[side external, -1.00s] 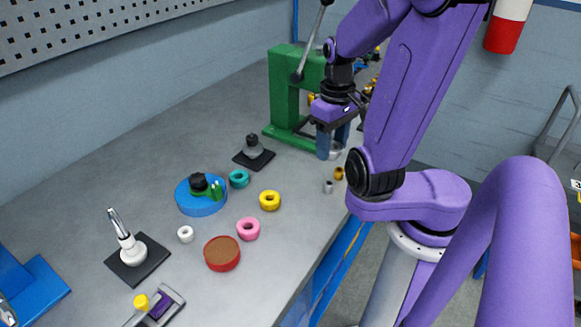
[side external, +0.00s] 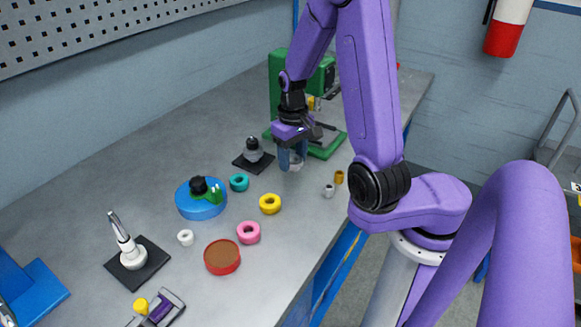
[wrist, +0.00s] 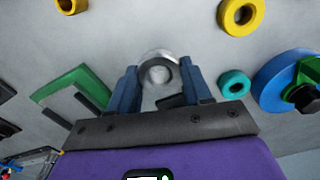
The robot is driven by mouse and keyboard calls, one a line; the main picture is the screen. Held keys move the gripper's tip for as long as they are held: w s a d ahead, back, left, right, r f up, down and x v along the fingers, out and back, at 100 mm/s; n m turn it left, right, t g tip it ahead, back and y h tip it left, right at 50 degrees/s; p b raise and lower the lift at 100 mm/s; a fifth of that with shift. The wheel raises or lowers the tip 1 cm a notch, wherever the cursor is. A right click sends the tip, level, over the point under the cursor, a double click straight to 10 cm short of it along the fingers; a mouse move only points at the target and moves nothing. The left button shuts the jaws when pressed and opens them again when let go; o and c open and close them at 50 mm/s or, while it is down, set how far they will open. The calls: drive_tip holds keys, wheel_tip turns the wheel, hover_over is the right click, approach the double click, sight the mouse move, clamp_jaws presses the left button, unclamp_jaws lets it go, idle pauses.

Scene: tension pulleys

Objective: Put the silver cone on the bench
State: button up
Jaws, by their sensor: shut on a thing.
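My gripper (side external: 291,158) points down over the bench (side external: 205,105), to the right of a grey fitting on a black square base. Its blue fingers are shut on the silver cone (side external: 296,166), which shows between and below the fingertips. In the wrist view the silver cone (wrist: 159,72) shows as a round, shiny end with a hole, held between the two blue fingers (wrist: 160,88). I cannot tell whether its lower end touches the bench.
A yellow ring (side external: 270,203), teal ring (side external: 239,182) and blue disc (side external: 200,203) lie in front. The black-based fitting (side external: 253,155) is close to the left. A green press (side external: 330,142) stands behind. Small silver and brass bushings (side external: 328,190) lie near the right edge.

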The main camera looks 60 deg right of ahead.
sight(290, 179)
drive_tip(key=shift+w+f, duration=0.3)
drive_tip(key=shift+f, duration=1.7)
drive_tip(key=shift+f, duration=0.15)
drive_tip(key=o, duration=1.1)
